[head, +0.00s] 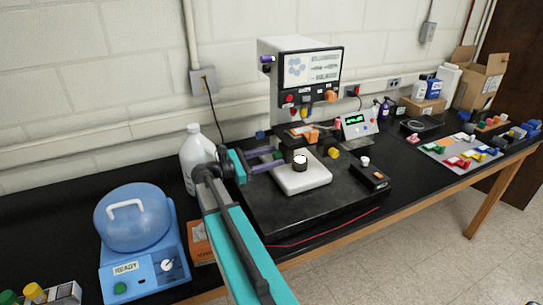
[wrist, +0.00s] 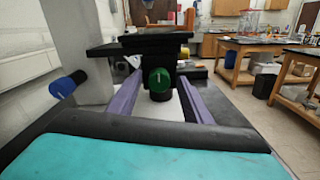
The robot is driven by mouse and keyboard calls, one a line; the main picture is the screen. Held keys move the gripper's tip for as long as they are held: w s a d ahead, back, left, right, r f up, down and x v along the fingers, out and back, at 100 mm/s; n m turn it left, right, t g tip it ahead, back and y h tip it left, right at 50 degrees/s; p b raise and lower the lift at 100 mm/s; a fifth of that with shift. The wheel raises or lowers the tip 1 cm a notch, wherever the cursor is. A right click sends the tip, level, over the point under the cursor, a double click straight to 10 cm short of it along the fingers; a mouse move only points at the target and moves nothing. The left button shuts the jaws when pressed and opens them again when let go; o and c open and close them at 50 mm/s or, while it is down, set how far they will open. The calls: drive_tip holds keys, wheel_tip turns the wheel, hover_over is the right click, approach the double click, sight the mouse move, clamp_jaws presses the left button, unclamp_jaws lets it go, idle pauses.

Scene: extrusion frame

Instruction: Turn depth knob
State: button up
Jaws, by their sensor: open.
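A round green knob (wrist: 159,82) with a white mark faces me in the wrist view, below a black stage (wrist: 140,44). No label naming the depth knob can be read. My gripper (wrist: 161,76) is open, with one purple finger on each side of the green knob. Whether either finger touches it cannot be told. In the head view my gripper (head: 277,159) reaches in from the left at the black stage of the bench instrument (head: 300,62). A blue knob (wrist: 66,84) sticks out from the grey column at left in the wrist view.
A white jug (head: 198,152) stands behind my arm. A blue domed machine (head: 135,222) is at left. A small black box (head: 372,180) lies right.

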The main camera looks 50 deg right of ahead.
drive_tip(key=c, duration=1.1)
drive_tip(key=shift+o, duration=0.2)
drive_tip(key=shift+d, duration=0.15)
drive_tip(key=shift+f, duration=0.1)
drive_tip(key=shift+m+b, duration=0.3)
drive_tip(key=shift+b, duration=0.15)
